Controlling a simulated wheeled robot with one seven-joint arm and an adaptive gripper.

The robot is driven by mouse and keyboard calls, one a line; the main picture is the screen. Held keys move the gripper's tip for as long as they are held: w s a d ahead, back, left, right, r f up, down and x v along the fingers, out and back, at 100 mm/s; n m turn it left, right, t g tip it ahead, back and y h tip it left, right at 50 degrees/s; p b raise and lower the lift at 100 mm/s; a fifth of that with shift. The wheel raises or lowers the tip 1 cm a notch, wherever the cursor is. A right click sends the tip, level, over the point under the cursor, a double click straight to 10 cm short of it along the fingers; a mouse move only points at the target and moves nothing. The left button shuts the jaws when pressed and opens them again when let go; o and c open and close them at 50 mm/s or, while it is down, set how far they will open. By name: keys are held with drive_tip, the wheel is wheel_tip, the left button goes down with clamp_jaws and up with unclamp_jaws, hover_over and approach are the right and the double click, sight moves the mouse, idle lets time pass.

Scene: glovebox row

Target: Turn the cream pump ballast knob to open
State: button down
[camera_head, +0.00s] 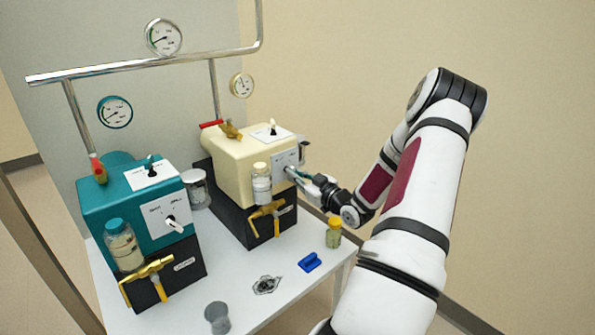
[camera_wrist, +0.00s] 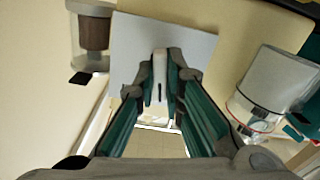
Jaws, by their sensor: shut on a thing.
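The cream pump (camera_head: 233,167) stands on the table on a dark base, right of a teal pump. Its ballast knob (camera_wrist: 159,63) is light grey with a dark line, on a pale plate (camera_wrist: 128,50) on the pump's front. My gripper (camera_head: 295,173) reaches in from the right to that plate (camera_head: 284,158). In the wrist view my gripper's fingertips (camera_wrist: 160,75) are shut on the knob from both sides. In the head view the fingers hide the knob. The plate's markings are hidden or too blurred to read, so I cannot tell the knob's setting.
The teal pump (camera_head: 124,207) has its own white knob (camera_head: 173,222). A clear jar (camera_head: 262,184) hangs beside the cream pump's plate, above a brass valve (camera_head: 265,211). A yellow-capped bottle (camera_head: 334,232), a blue block (camera_head: 310,262) and a grey cup (camera_head: 217,317) stand on the table.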

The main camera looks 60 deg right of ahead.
drive_tip(key=shift+m+p, duration=0.85)
drive_tip(key=shift+m, duration=0.25)
drive_tip(key=c, duration=1.7)
unclamp_jaws()
drive_tip(key=shift+s, duration=0.1)
drive_tip(key=v, duration=1.2)
drive_tip(key=shift+f, duration=0.1)
